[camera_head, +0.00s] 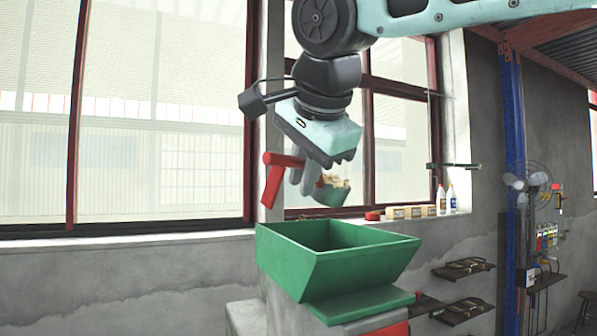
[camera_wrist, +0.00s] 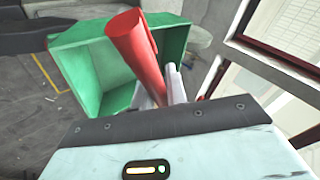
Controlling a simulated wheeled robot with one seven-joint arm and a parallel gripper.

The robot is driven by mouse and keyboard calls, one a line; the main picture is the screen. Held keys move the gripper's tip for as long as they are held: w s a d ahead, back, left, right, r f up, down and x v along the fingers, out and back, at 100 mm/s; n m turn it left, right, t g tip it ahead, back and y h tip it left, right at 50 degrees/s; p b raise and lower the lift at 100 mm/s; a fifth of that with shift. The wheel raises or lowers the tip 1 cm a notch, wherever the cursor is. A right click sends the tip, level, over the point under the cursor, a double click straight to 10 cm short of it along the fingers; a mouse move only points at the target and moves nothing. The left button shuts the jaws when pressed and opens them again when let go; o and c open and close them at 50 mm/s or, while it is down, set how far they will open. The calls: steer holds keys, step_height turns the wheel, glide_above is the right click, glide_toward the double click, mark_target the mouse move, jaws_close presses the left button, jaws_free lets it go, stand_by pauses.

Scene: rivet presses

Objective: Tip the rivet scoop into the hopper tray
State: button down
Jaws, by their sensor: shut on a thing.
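My gripper (camera_head: 305,181) is shut on the red handle (camera_head: 272,180) of the rivet scoop (camera_head: 331,195). The scoop's green bowl holds a heap of pale, brass-coloured rivets (camera_head: 336,181) and looks about level. The scoop hangs in the air above the green hopper tray (camera_head: 395,250), apart from it. The hopper tray is an open box with sloping walls, and the part of its inside that shows looks empty. In the wrist view the red handle (camera_wrist: 134,52) crosses in front of the hopper tray (camera_wrist: 85,75), and the scoop's bowl is hidden.
The hopper tray stands on a grey machine base (camera_head: 246,318). Behind it, a window sill holds small boxes (camera_head: 405,212) and white bottles (camera_head: 446,199). Wall shelves with dark items (camera_head: 463,268) are at the right. The air around the scoop looks clear.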

steer(key=shift+s+d+f+t+y, duration=0.2)
steer(key=shift+s+d+t+y, duration=0.15)
steer(key=shift+t+y, duration=0.2)
steer(key=t+y+b, duration=0.1)
steer(key=b, duration=0.2)
steer(key=f+m+t+b, duration=0.1)
steer(key=b, duration=0.3)
steer(key=d+t+y+b, duration=0.1)
steer(key=b, duration=0.3)
steer(key=shift+s+f+m+t+y, duration=0.15)
steer(key=shift+s+m+t+y, duration=0.15)
steer(key=shift+s+t+y, duration=0.05)
